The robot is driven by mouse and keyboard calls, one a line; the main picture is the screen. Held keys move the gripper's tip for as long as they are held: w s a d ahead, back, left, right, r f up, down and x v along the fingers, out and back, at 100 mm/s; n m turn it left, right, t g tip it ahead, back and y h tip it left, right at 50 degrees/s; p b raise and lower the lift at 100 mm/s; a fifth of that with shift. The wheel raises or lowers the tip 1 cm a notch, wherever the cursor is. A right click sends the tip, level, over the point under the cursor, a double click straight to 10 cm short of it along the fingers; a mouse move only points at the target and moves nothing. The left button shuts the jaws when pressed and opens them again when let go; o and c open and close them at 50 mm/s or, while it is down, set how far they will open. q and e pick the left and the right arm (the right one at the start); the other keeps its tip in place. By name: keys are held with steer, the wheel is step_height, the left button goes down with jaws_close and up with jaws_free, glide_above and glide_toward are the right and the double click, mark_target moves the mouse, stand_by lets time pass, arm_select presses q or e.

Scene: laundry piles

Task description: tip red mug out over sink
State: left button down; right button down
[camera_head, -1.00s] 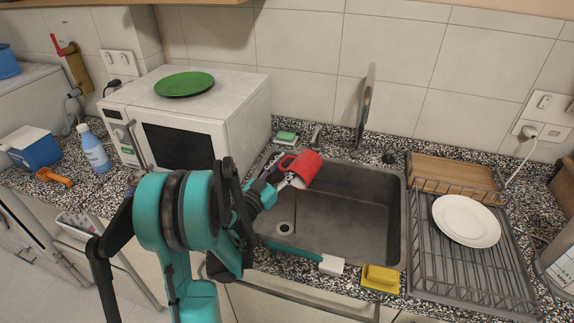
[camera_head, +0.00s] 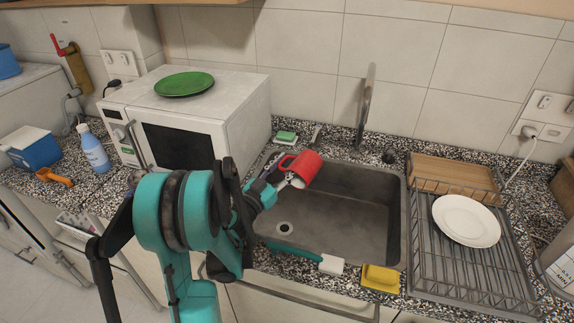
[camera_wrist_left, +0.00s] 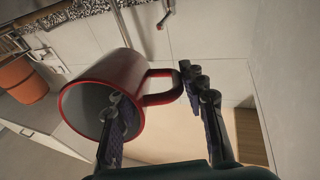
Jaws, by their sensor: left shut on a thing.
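The red mug (camera_head: 306,167) is held tilted above the left part of the grey metal sink (camera_head: 350,217). My left gripper (camera_head: 284,180) comes in from the left and is shut on the mug. In the left wrist view the mug (camera_wrist_left: 127,68) lies on its side. One finger of my left gripper (camera_wrist_left: 152,98) reaches into its mouth, and the other is outside, by the handle. The part of the mug's inside that shows is grey, with no liquid visible. The sink's drain (camera_head: 284,228) shows below the mug. My right gripper is not in view.
A white microwave (camera_head: 187,117) with a green plate (camera_head: 184,84) stands left of the sink. A dish rack (camera_head: 458,268) with a white plate (camera_head: 466,220) is on the right. A yellow sponge (camera_head: 380,278) and a teal-handled brush (camera_head: 307,256) lie at the front edge.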

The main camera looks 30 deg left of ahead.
arm_select(q)
steer(key=shift+f+g, duration=0.1)
steer(key=shift+g, duration=0.2)
steer(key=w+f+g+y+p, duration=0.1)
steer(key=w+f+g+p, duration=0.7)
steer(key=g+p, duration=0.8)
steer(key=shift+w+d+n+g+p, duration=0.35)
steer(key=shift+w+g, duration=0.5)
steer(key=shift+g, duration=0.85)
steer(key=shift+r, duration=0.1)
